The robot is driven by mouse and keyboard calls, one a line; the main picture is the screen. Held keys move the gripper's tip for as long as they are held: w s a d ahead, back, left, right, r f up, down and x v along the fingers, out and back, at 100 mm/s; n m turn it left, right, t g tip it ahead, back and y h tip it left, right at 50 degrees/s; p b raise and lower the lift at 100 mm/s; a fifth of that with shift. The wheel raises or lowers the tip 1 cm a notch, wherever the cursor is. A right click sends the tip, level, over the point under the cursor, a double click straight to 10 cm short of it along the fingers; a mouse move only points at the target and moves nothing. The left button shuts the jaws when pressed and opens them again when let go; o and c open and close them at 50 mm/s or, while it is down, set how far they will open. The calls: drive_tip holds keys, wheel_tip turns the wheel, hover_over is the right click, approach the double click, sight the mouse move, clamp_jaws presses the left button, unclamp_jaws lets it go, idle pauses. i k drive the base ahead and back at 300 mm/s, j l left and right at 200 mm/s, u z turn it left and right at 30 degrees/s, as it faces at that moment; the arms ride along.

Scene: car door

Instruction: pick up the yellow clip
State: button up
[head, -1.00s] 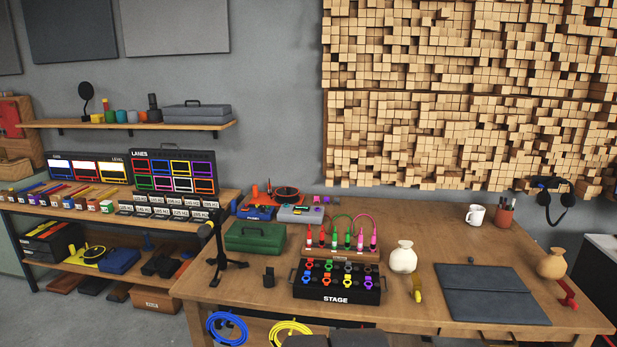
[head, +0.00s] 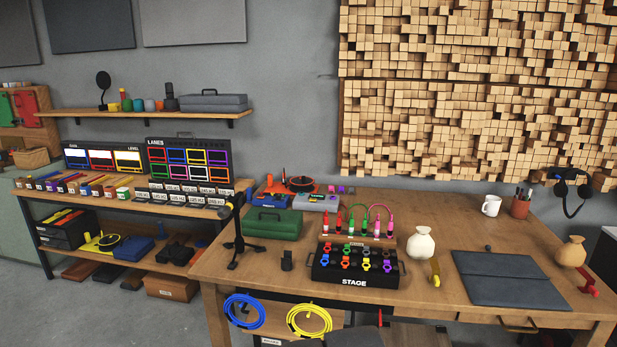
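A yellow clip (head: 434,271) stands on the wooden table (head: 420,312), just right of and in front of the cream vase (head: 420,245). It is small in the head view, and its exact shape is hard to tell. It lies between the black STAGE box (head: 354,279) and the dark grey folder (head: 510,280). My gripper is not in view.
A red clip (head: 587,281) sits at the table's right edge, near a tan vase (head: 570,252). A microphone on a stand (head: 236,236) and a green case (head: 272,223) are at the left. Blue (head: 244,311) and yellow (head: 309,320) cable coils hang below the front edge.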

sight(434, 267)
drive_tip(key=k+l, duration=0.1)
drive_tip(key=i+l+u, duration=0.25)
drive_tip(key=l, duration=0.4)
drive_tip(key=i+l+u, duration=0.1)
drive_tip(key=i+l, duration=0.15)
drive_tip(key=i+l+u, duration=0.1)
drive_tip(key=l, duration=0.35)
drive_tip(key=i+l+u, duration=0.15)
drive_tip(key=l, duration=0.2)
drive_tip(key=i+l+u, duration=0.1)
drive_tip(key=l, duration=0.25)
drive_tip(key=i, duration=0.05)
